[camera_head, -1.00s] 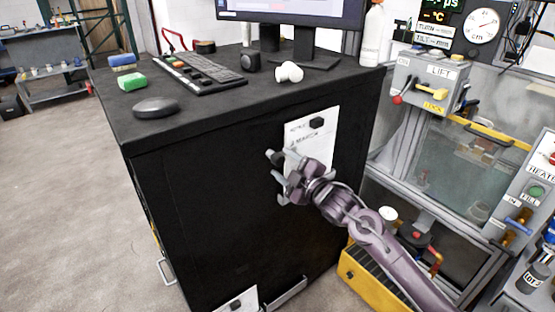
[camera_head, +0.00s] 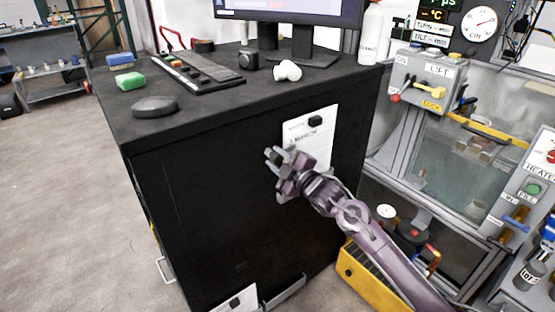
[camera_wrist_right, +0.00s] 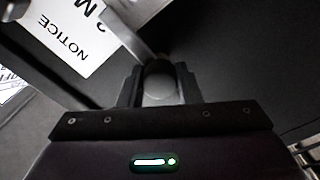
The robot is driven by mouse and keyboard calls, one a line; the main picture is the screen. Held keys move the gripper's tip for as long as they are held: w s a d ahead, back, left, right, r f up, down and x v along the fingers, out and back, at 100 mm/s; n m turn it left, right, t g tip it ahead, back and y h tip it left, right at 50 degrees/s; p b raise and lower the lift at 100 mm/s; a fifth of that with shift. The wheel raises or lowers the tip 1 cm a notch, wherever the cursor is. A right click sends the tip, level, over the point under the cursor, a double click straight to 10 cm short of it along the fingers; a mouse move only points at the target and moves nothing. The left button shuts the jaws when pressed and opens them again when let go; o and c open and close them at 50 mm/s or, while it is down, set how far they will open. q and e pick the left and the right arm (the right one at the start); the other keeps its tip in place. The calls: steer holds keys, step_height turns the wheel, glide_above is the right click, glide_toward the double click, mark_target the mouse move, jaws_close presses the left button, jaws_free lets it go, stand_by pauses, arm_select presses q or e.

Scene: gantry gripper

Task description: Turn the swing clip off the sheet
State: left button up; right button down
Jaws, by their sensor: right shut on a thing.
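A white sheet (camera_head: 322,144) hangs on the dark side face of the cabinet, with a small black piece (camera_head: 316,120) on its upper part. The wrist view shows the sheet (camera_wrist_right: 78,48) with the word NOTICE. A grey metal bar, seemingly the swing clip (camera_wrist_right: 128,28), slants across the sheet's edge there toward my fingers. My right gripper (camera_head: 281,172) is at the sheet's lower left. The wrist view shows my right gripper (camera_wrist_right: 160,82) closed around a pale grey rounded part. The join between that part and the bar is unclear. My left gripper is out of view.
The black cabinet (camera_head: 215,190) carries a keyboard, mouse (camera_head: 155,106), sponges and monitor on top. A lift station (camera_head: 425,80) and a yellow crate (camera_head: 362,280) stand to the right. Open floor (camera_head: 70,190) lies to the left.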

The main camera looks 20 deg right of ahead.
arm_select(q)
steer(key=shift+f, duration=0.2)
arm_select(e)
steer(key=shift+f+n, duration=0.1)
steer(key=shift+n, duration=0.2)
steer(key=shift+f+n+b, duration=0.1)
steer(key=shift+n+b, duration=0.9)
steer(key=shift+n, duration=0.2)
steer(key=n+b, duration=0.2)
steer(key=n, duration=0.1)
steer(key=shift+n, duration=0.4)
steer(key=n+b, duration=0.4)
steer(key=shift+f, duration=0.15)
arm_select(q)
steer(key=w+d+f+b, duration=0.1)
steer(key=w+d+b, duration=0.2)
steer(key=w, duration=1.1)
arm_select(e)
steer(key=n, duration=0.4)
steer(key=n+b, duration=0.2)
steer(key=n, duration=0.1)
steer(key=shift+b, duration=0.3)
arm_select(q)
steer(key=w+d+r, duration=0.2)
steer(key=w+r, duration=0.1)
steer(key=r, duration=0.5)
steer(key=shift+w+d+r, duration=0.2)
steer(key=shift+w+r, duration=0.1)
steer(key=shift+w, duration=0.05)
